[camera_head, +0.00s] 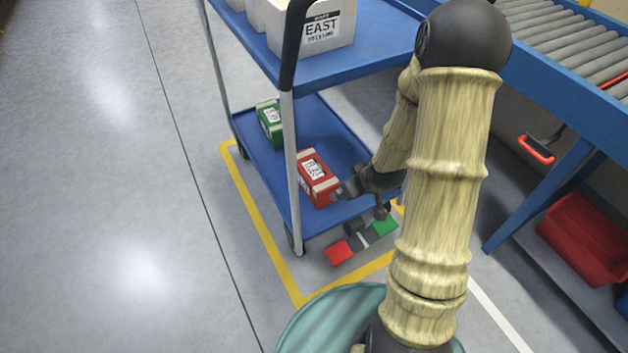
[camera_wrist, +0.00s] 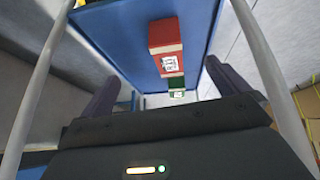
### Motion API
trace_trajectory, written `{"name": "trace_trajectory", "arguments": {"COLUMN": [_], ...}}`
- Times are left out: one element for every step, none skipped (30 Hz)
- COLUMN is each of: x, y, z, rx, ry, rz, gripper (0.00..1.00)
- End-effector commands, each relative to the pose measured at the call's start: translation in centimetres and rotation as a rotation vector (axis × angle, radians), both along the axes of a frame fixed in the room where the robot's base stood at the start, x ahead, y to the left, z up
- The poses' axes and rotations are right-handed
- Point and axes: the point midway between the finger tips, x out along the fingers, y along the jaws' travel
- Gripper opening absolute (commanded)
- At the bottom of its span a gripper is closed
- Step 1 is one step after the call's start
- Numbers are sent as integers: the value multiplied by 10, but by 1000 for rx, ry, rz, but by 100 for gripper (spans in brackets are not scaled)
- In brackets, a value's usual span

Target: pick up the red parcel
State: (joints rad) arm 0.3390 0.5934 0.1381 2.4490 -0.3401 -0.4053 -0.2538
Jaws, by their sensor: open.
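The red parcel (camera_head: 318,185) is a box with pale ends and a white label, lying on the lower blue shelf (camera_head: 333,143) of a cart. In the wrist view, the red parcel (camera_wrist: 163,50) is ahead, roughly centred between the spread fingers. My gripper (camera_head: 342,191) is at the parcel's right side in the head view, close to it; whether it touches cannot be told. In the wrist view, my gripper (camera_wrist: 167,88) is open with nothing between its dark fingers. The fingertips are hard to make out in the head view.
A green parcel (camera_head: 270,122) lies behind the red one on the same shelf. The upper shelf (camera_head: 372,47) overhangs, carrying white boxes (camera_head: 322,32). The cart's grey post (camera_head: 291,160) stands left of the red parcel. A roller conveyor (camera_head: 570,45) and red bin (camera_head: 585,240) are right.

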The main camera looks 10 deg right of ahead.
Motion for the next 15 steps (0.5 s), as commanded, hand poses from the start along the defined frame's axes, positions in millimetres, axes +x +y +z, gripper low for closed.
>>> {"name": "trace_trajectory", "arguments": {"x": [4,7,11,14,16,19,21,23,25,26,27,28,29,29,30], "y": [-3,-3,-4,-4,-4,-4,-4,-4,-3,-3,-3,-3,-2,-2,-2], "z": [-15,-22,-31,-38,-44,-52,-58,-63,-70,-75,-79,-85,-89,-92,-95], "rx": [19,31,45,58,71,90,104,119,139,155,171,191,208,223,242], "ry": [-20,-41,-70,-92,-115,-148,-172,-199,-235,-262,-291,-329,-360,-391,-430], "rz": [17,31,48,57,69,80,87,93,98,102,102,99,99,93,86], "gripper": [100,100,100,100,100,100,100,100,100,100,100,100,100,100,100]}}
